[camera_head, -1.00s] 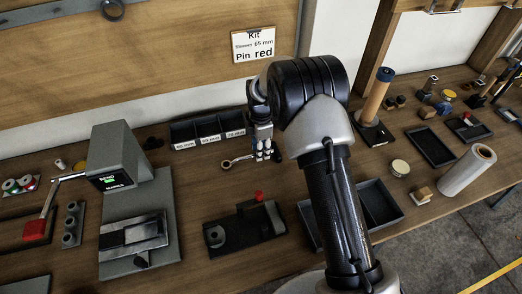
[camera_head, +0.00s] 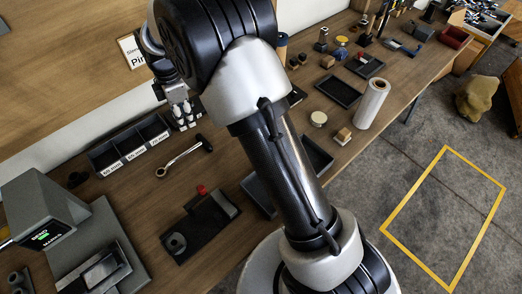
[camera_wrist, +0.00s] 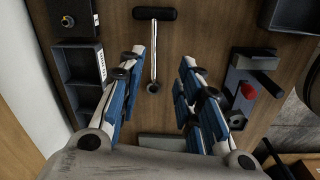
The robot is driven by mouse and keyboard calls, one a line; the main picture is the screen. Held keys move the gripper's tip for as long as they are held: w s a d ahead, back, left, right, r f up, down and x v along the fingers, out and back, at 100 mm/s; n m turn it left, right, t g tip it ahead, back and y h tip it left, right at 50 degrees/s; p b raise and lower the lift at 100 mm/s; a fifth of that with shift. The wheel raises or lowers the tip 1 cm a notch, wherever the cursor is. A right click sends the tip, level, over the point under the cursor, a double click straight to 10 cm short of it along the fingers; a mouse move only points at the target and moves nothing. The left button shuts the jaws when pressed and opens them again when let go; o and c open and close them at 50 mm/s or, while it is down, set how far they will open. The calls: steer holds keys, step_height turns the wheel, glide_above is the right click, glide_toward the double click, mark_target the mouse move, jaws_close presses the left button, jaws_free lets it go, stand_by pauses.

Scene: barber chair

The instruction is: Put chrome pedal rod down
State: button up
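The chrome pedal rod (camera_head: 180,158) lies on the wooden bench, with a ring at one end and a black crossbar at the other. In the wrist view the rod (camera_wrist: 154,50) shows whole, its black crossbar at the top and its ring lower down. My gripper (camera_head: 183,120) is above the bench near the bins, apart from the rod. In the wrist view my gripper (camera_wrist: 160,66) is open and empty, its blue-padded fingers spread to both sides of the rod in the picture.
Black labelled bins (camera_head: 128,147) stand behind the rod. A dark fixture with a red knob (camera_head: 202,190) is in front of it. A grey machine (camera_head: 45,215) is at left, and a black tray (camera_head: 318,155) is right, partly behind my arm. Bare bench surrounds the rod.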

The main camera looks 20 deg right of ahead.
steer(key=s+d+r+m+t, duration=0.1)
steer(key=s+d+r+m, duration=0.35)
steer(key=s+r, duration=0.4)
steer(key=s+d+r+m+t, duration=0.1)
steer(key=s+d+r+m, duration=0.2)
steer(key=s+r+m, duration=0.35)
steer(key=s+d+r+m+t, duration=0.1)
steer(key=s+m, duration=0.3)
steer(key=s, duration=0.5)
steer(key=s+d+r+m+t, duration=0.1)
steer(key=s+m, duration=0.3)
steer(key=s, duration=0.5)
steer(key=shift+s+d, duration=0.25)
steer(key=shift+d, duration=0.6)
